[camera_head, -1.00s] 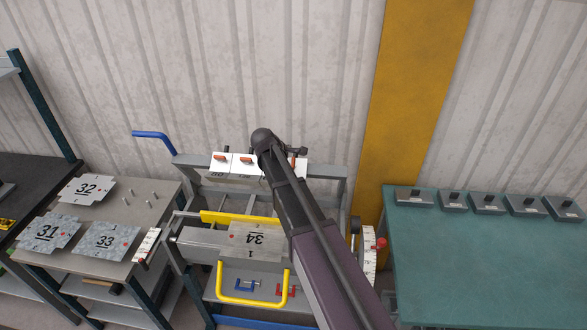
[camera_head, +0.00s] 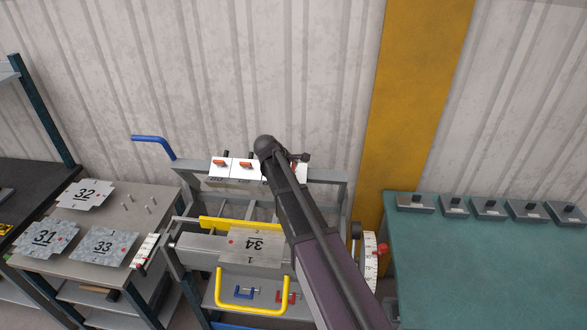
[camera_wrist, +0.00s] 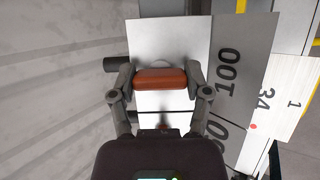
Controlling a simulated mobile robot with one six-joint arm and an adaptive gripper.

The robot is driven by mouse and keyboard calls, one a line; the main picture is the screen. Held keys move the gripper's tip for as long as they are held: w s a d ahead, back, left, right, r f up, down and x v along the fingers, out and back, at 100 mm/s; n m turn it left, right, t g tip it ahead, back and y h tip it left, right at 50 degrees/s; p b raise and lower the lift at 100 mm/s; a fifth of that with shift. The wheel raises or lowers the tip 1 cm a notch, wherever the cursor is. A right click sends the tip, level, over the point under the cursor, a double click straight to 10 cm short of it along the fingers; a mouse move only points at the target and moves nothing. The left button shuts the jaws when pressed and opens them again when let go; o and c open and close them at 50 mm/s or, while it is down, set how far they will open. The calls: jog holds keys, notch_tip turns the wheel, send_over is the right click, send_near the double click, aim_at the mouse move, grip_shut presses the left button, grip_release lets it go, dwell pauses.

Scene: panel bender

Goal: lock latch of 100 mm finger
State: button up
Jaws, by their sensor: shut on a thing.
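The 100 mm finger (camera_wrist: 170,38) is a white plate with a grey face marked "100" in the wrist view. Its orange-brown latch (camera_wrist: 160,84) lies across the plate, between the fingertips of my gripper (camera_wrist: 160,77). My gripper is shut on this latch, one fingertip at each end. In the head view my arm hides my gripper and most of this finger. Two other white fingers with orange latches, a left one (camera_head: 218,172) and a middle one (camera_head: 243,172), sit on the bender's upper beam.
A sheet marked 34 (camera_head: 262,246) lies on the bender, behind a yellow handle (camera_head: 252,311). Sheets 31, 32 and 33 (camera_head: 106,244) lie on the left table (camera_head: 150,225). A green table (camera_head: 480,270) with several small grey blocks stands at right. A blue lever (camera_head: 152,138) rises at upper left.

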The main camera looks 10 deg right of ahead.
dwell(0.4)
jog(key=m+g+y+p, duration=0.1)
jog(key=m, duration=0.3)
jog(key=shift+p, duration=0.3)
jog(key=m+g+y+p, duration=0.1)
jog(key=m, duration=0.3)
jog(key=m+y, duration=0.1)
jog(key=m, duration=0.1)
jog(key=m+y+p, duration=0.1)
jog(key=m, duration=0.1)
jog(key=shift+m+g, duration=0.3)
jog(key=shift+m+y, duration=0.9)
jog(key=shift+m, duration=1.1)
jog(key=o, duration=1.2)
jog(key=shift+c, duration=0.2)
